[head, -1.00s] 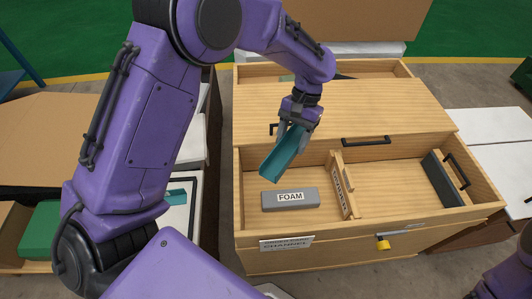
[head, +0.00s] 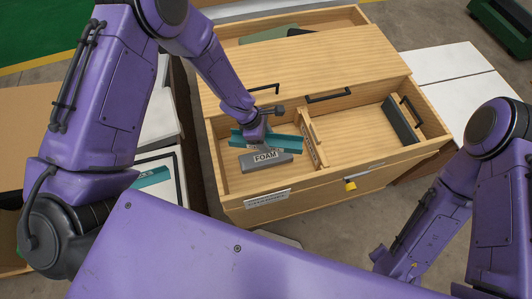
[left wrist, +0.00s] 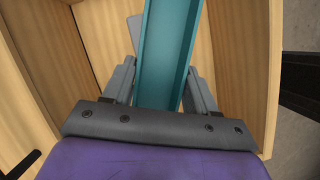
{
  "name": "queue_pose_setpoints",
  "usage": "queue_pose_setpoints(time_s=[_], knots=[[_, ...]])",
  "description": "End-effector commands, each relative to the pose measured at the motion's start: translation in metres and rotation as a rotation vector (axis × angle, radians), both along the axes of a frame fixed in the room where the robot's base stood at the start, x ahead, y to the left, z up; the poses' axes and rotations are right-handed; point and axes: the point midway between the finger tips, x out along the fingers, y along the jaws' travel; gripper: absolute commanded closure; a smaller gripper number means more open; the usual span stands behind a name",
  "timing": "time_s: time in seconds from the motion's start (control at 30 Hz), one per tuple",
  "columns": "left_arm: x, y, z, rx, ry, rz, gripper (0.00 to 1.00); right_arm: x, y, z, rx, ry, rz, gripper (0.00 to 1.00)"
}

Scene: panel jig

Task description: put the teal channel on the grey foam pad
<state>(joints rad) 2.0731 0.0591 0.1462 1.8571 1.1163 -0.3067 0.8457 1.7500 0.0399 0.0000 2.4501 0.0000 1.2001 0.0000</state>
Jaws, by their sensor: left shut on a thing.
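My left gripper (head: 262,140) is shut on the teal channel (head: 288,143), inside the left bay of the open wooden drawer. The channel lies roughly crosswise and close to level. In the left wrist view the channel (left wrist: 168,45) runs between the two fingers. The grey foam pad (head: 265,160), marked FOAM, lies on the drawer floor at the channel's near side, and the channel hides its rear part. I cannot tell whether the channel touches the pad. My right arm shows at the right, but its gripper is not in view.
A wooden divider (head: 308,137) stands close to the channel's right end. The right bay (head: 355,125) is mostly clear, with a dark panel (head: 400,119) at its far right. Another teal piece (head: 152,177) lies on a white-topped surface to the left.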

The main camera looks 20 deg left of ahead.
Motion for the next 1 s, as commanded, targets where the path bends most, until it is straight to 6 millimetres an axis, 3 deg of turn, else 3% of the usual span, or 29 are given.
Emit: queue_pose_setpoints(time_s=[0.1, 0.5, 0.87, 0.9, 0.97, 1.0], knots=[[-0.002, 0.000, -0.029, 0.000, 0.005, 0.010, 0.85, 0.000, 0.000, -0.003, 0.000, 0.000, 0.000, 0.57], [-0.001, 0.000, -0.094, 0.001, 0.000, 0.004, 0.85, 0.000, 0.000, -0.003, 0.000, 0.000, 0.000, 0.57], [0.000, 0.000, -0.101, 0.000, -0.001, 0.002, 0.85, 0.000, 0.000, -0.006, 0.000, 0.000, 0.000, 0.57], [0.000, 0.000, -0.100, 0.000, -0.001, 0.002, 0.33, 0.000, 0.000, -0.005, 0.000, 0.000, 0.000, 0.57], [0.000, 0.000, -0.099, 0.000, -0.001, 0.002, 0.17, 0.000, 0.000, -0.005, 0.000, 0.000, 0.000, 0.57], [0.000, 0.000, -0.099, 0.000, -0.001, 0.002, 0.17, 0.000, 0.000, -0.005, 0.000, 0.000, 0.000, 0.57]])
